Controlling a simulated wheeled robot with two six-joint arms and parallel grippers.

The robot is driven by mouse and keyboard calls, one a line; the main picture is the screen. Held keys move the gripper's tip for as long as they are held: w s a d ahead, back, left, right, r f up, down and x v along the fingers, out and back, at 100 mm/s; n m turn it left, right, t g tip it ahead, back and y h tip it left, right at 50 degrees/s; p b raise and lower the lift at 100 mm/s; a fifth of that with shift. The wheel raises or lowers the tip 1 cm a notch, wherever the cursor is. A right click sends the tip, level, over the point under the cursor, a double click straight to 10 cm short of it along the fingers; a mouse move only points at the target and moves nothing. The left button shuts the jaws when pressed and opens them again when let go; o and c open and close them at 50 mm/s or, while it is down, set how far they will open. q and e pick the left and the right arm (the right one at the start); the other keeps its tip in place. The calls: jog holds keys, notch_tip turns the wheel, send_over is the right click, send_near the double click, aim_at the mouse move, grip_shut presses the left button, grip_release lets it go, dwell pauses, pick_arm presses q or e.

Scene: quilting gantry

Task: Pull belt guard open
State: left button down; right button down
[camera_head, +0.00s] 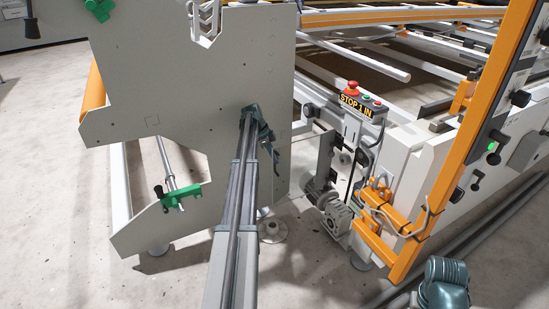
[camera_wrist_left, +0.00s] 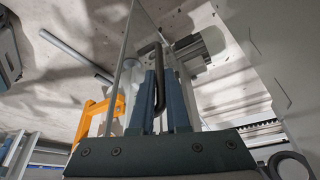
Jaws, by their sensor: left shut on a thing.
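My left gripper (camera_head: 266,138) reaches in front of a large grey side panel (camera_head: 165,95) in the head view, with its fingers largely hidden by my wrist. In the left wrist view its two blue fingers (camera_wrist_left: 164,75) are shut on a dark bar handle (camera_wrist_left: 159,55). The handle stands beside a thin pale sheet (camera_wrist_left: 125,52), seen nearly edge-on, which looks like the belt guard. I cannot tell how far the guard is open. Part of my right arm shows at the lower right of the head view; its fingers are not visible.
A motor (camera_head: 337,212) and an orange bracket (camera_head: 372,228) stand right of my left arm. A red stop button (camera_head: 352,88) sits on a box above them. An orange post (camera_head: 492,110) rises at right. Bare floor (camera_head: 60,190) lies at left.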

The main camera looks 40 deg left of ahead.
pick_arm(q)
jog(key=shift+w, duration=0.2)
dwell(0.3)
jog(key=c, duration=0.9)
grip_release()
jog(key=shift+a+r, duration=0.1)
jog(key=shift+r, duration=0.05)
jog(key=p+v, duration=1.2)
jog(key=v, duration=0.1)
jog(key=shift+s+r+p, duration=0.15)
jog(key=shift+s+p, duration=0.05)
jog(key=shift+p, duration=0.15)
